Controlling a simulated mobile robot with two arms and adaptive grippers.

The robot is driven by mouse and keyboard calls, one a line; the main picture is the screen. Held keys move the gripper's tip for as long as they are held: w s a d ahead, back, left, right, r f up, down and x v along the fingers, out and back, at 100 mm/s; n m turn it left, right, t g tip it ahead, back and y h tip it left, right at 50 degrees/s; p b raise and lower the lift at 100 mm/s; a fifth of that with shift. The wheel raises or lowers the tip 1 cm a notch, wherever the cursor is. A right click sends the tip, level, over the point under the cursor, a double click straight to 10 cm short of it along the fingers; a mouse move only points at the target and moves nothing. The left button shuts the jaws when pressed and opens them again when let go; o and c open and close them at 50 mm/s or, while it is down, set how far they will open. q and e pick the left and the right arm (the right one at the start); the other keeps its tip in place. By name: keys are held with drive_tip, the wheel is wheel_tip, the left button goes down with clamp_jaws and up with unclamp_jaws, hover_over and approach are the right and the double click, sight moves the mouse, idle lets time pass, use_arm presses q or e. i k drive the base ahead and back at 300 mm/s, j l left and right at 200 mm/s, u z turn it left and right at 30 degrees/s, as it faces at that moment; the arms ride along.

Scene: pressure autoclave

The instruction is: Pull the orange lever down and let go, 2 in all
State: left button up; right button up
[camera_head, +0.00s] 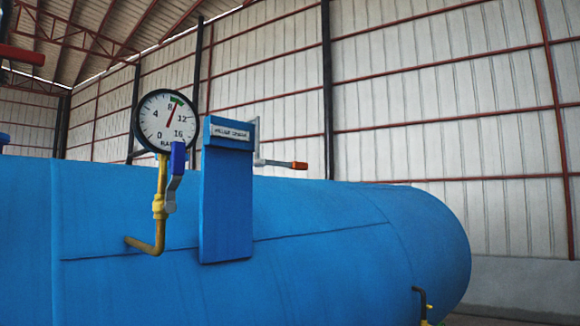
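The orange lever (299,165) is a short orange grip on the end of a thin grey rod. It sticks out to the right from behind a blue upright plate (225,200) with a small label, and lies nearly level, tipped slightly down at its outer end. The plate stands against the side of the large blue autoclave tank (330,250). Neither of my grippers shows in the head view.
A round pressure gauge (166,120) sits left of the plate on a yellow pipe (160,205). Its red needle points just right of 8. A blue-handled valve (176,170) is on that pipe. A small yellow fitting (423,305) shows low at right.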

sight(295, 166)
drive_tip(key=i+l+u, duration=0.45)
drive_tip(key=l, duration=0.25)
drive_tip(key=i+l+u, duration=0.1)
drive_tip(key=l+u, duration=0.15)
drive_tip(key=l, duration=0.15)
drive_tip(key=i+l+u, duration=0.2)
drive_tip(key=l, duration=0.25)
drive_tip(key=l+u, duration=0.25)
drive_tip(key=l, duration=0.15)
